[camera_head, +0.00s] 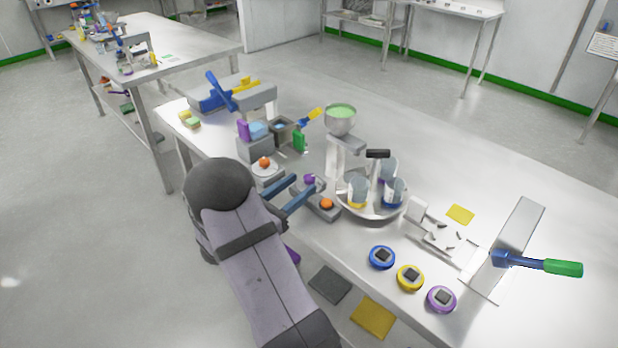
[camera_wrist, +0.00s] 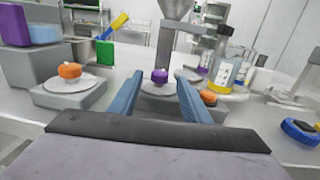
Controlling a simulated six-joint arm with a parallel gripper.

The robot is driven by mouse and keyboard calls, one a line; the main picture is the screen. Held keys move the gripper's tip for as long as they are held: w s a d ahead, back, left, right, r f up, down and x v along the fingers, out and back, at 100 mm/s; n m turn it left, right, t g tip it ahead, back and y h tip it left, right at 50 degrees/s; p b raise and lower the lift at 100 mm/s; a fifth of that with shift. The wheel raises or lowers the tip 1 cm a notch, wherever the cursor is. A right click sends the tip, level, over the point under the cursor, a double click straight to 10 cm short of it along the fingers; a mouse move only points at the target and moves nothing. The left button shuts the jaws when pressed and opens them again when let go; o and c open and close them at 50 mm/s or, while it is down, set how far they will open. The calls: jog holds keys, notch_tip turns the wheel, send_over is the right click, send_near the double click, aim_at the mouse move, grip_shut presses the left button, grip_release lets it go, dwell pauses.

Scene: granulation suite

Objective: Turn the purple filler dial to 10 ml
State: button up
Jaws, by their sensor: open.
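The purple dial (camera_head: 310,179) sits on a grey filler base below the green-filled hopper (camera_head: 341,118). In the wrist view the purple dial (camera_wrist: 160,75) stands on a pale round plate, straight ahead and between the lines of my two blue fingers. My gripper (camera_head: 303,184) is open and empty. In the wrist view my gripper (camera_wrist: 160,84) has its fingertips spread to either side of the dial, and I see no contact. Any scale marks or a 10 ml mark are too small to read.
An orange knob (camera_head: 326,203) is close on the right of the dial. Another orange dial (camera_wrist: 69,71) is on the left. A round tray (camera_head: 372,213) with bottles stands to the right. Blue (camera_head: 382,257), yellow (camera_head: 410,278) and purple (camera_head: 441,299) round pieces lie near the table's front edge.

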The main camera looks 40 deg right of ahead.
aim_at(307, 182)
jog(key=shift+w+d+p, duration=0.2)
jog(key=shift+d+p, duration=0.1)
jog(key=shift+d, duration=2.2)
jog(key=c, duration=1)
jog(key=shift+s+d+n+t+y+b, duration=0.1)
jog(key=shift+n+t+y+b, duration=0.55)
jog(key=shift+n+t, duration=1.35)
jog(key=shift+c, duration=0.2)
jog(key=shift+t+y+b, duration=0.3)
jog(key=shift+t+y, duration=0.05)
jog(key=shift+t, duration=0.95)
jog(key=o, duration=1)
jog(key=shift+o, duration=0.2)
